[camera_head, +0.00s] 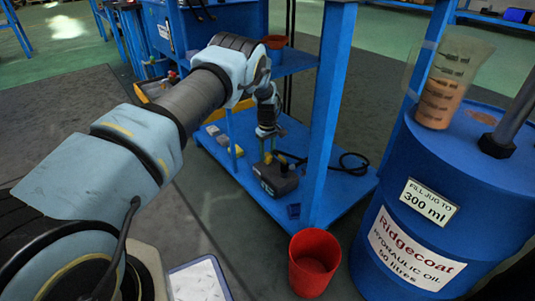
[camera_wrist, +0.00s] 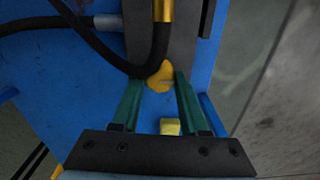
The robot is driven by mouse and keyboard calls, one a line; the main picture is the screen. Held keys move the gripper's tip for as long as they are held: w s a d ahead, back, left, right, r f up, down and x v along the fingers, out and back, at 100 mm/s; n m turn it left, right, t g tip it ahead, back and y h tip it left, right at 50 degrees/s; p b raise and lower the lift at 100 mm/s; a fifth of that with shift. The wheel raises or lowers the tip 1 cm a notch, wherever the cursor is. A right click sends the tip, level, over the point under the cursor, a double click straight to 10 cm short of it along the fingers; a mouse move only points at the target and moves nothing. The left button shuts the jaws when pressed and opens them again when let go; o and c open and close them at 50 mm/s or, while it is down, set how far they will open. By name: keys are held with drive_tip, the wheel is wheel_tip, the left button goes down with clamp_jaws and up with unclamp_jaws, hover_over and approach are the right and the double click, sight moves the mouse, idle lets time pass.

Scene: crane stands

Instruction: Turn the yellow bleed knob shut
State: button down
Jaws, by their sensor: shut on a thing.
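The yellow bleed knob (camera_wrist: 160,77) shows in the wrist view at the end of a dark grey pump body (camera_wrist: 182,45). My gripper (camera_wrist: 158,82) has its two green fingers on either side of the knob and is shut on it. I cannot tell the knob's turn angle. In the head view my arm reaches down to the blue stand's lower shelf, and the dark pump (camera_head: 275,180) sits there below my wrist.
A black hose (camera_wrist: 100,45) curves close above the knob, beside a brass fitting (camera_wrist: 162,10). A yellow block (camera_wrist: 170,126) lies on the blue shelf (camera_head: 335,190). A blue post (camera_head: 330,110) stands right of my wrist. A red bucket (camera_head: 314,262) and blue drum (camera_head: 450,190) stand to the right.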

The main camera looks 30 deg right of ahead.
sight(268, 155)
drive_tip(key=shift+n, duration=0.5)
drive_tip(key=shift+c, duration=2.1)
unclamp_jaws()
wheel_tip(268, 155, up, 11)
drive_tip(key=p, duration=0.3)
drive_tip(key=shift+p, duration=0.3)
drive_tip(key=shift+s+f, duration=0.1)
